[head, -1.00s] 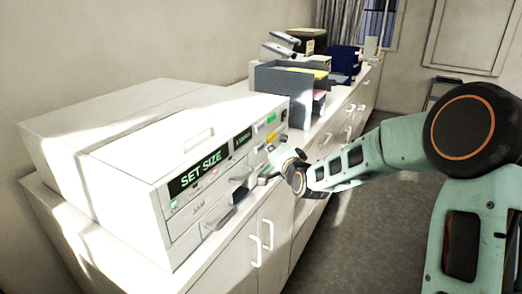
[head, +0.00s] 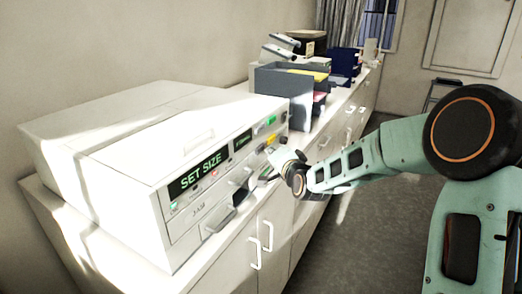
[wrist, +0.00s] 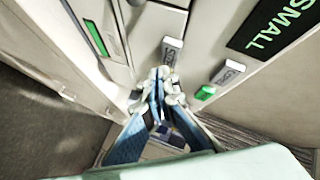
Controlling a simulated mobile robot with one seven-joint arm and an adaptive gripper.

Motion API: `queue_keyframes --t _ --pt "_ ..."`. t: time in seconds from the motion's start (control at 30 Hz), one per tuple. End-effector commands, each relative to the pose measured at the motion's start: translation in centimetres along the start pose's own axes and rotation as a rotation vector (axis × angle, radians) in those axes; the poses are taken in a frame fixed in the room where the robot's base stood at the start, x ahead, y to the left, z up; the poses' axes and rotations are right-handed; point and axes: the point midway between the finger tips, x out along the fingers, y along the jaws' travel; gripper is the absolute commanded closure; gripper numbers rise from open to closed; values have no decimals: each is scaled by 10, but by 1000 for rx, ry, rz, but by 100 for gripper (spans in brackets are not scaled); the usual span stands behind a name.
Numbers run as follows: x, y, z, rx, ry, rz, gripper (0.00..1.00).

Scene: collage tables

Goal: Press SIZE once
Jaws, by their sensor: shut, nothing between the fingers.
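The white machine (head: 110,150) stands on the cabinet, with a dark main display (head: 198,175) that reads SET SIZE in green. A smaller display (head: 243,139) is beside it; in the wrist view this display (wrist: 275,28) reads SMALL. In the wrist view, a grey labelled tab (wrist: 228,72) and a green button (wrist: 205,92) are right of my fingertips, and another grey tab (wrist: 172,48) is just above them. I cannot read which is SIZE. My gripper (wrist: 160,74) is shut and empty, close to the panel; contact is unclear. It also shows in the head view (head: 276,163).
A drawer handle (head: 219,219) sticks out low on the machine's front. A grey tray (head: 284,82) with folders stands behind the machine on the cabinet top. Cabinet door handles (head: 253,250) stick out below. The floor to the right is open.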

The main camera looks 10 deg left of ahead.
Motion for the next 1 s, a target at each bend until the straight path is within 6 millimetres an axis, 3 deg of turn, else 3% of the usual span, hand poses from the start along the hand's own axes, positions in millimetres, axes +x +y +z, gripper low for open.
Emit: queue_keyframes --t 1.0 --pt "7 -5 5 0 0 0 100"
